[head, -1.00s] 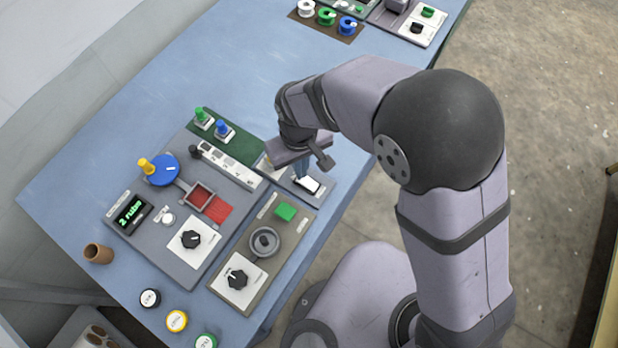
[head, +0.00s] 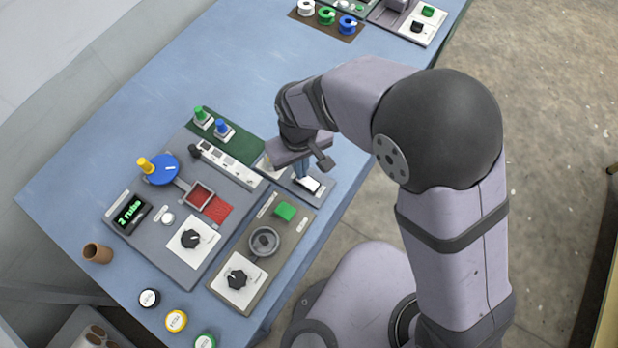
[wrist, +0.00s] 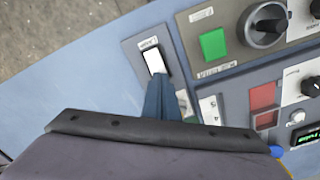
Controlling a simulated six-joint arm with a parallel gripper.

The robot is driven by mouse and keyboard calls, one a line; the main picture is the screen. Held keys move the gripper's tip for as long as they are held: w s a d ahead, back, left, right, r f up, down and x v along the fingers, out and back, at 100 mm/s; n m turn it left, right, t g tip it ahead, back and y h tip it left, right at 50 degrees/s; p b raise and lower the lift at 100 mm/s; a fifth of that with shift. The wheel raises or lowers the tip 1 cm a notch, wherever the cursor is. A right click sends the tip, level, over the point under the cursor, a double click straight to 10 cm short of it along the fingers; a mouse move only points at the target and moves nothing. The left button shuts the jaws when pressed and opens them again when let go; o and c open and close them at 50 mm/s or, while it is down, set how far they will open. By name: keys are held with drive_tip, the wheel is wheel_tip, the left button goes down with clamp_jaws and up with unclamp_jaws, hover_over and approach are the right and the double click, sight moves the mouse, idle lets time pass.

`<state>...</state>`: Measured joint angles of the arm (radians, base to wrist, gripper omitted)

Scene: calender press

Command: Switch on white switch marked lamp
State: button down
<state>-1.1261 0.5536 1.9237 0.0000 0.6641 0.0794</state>
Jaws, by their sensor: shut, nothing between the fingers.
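The white rocker switch (head: 308,184) sits on a small grey panel at the bench's right edge. My gripper (head: 302,174) is shut and empty, pointing down at the switch. In the wrist view the blue fingertips (wrist: 160,80) are at the near end of the switch. I cannot tell whether they touch it. The switch's near end is partly hidden by the fingers.
A green button (head: 285,211) and a black knob (head: 237,279) are on the panel beside it. The larger grey panel holds a display (head: 130,213), a blue disc (head: 163,170) and another knob (head: 190,238). The blue bench (head: 120,120) is clear at the back left.

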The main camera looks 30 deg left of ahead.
drive_tip(key=shift+f+b, duration=0.45)
drive_tip(key=shift+f, duration=0.3)
idle(0.4)
drive_tip(key=shift+r+p, duration=3.1)
drive_tip(key=shift+r, duration=0.5)
